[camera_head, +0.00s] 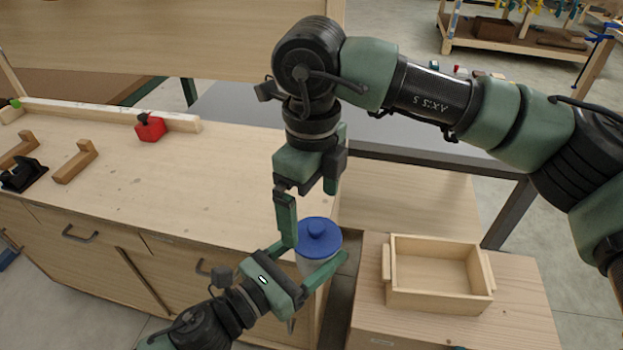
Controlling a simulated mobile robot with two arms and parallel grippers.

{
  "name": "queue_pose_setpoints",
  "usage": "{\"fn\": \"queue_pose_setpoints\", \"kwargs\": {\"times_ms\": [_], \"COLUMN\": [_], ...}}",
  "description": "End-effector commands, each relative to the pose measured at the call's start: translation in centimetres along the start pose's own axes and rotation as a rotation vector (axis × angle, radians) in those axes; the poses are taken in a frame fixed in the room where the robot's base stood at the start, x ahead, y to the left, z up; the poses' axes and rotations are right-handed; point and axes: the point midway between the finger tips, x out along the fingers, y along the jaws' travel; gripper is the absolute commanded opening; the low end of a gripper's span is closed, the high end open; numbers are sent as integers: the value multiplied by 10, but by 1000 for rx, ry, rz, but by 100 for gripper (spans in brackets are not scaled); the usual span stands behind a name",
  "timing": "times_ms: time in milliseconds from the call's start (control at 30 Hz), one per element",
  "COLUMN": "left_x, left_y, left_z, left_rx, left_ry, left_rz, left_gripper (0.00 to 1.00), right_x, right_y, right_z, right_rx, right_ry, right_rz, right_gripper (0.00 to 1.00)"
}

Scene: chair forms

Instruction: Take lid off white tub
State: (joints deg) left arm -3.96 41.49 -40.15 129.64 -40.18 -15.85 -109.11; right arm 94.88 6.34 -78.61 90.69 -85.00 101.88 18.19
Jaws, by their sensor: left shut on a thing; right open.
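The white tub (306,266) is near the middle of the head view, beside the front right corner of the workbench. Its blue lid (319,237) with a round knob sits on top. My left gripper (311,263) is shut on the tub, with its fingers on either side of the body below the lid. My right gripper (311,212) is open above the lid, pointing down, with one finger reaching low at the lid's left side. I cannot tell whether that finger touches the lid. The tub's lower part is mostly hidden by my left gripper.
The wooden workbench (190,190) on the left holds a red block-like tool (150,127) and wooden pieces (76,162). An open wooden tray (437,275) with handles stands on a low wooden cabinet (525,325) at the right. The bench's middle is clear.

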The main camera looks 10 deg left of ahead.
Motion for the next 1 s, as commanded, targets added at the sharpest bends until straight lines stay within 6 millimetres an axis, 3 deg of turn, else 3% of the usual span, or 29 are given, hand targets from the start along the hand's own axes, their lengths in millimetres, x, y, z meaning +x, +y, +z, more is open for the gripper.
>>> {"fn": "queue_pose_setpoints", "kwargs": {"times_ms": [100, 300, 667, 700, 767, 933, 1000], "left_x": [0, 0, 0, 0, 0, 0, 0], "left_y": [0, 0, 0, 0, 0, 0, 0], "left_z": [0, 0, 0, 0, 0, 0, 0], "left_rx": [0, 0, 0, 0, 0, 0, 0], "left_ry": [-1, -1, -1, -1, -1, -1, 0], "left_rz": [0, 0, 0, 0, 0, 0, 0], "left_gripper": [0, 0, 0, 0, 0, 0, 0], "right_x": [22, 43, 49, 49, 49, 48, 48], "right_y": [1, 0, 0, 0, 0, 0, 0], "right_z": [-1, 0, 0, 0, 0, 0, 0], "right_rx": [0, 1, 1, 1, 1, 1, 1], "right_ry": [1, 0, 0, 0, 0, -1, -1], "right_rz": [3, 3, 2, 2, 2, 3, 3], "right_gripper": [100, 100, 100, 97, 81, 33, 29]}}
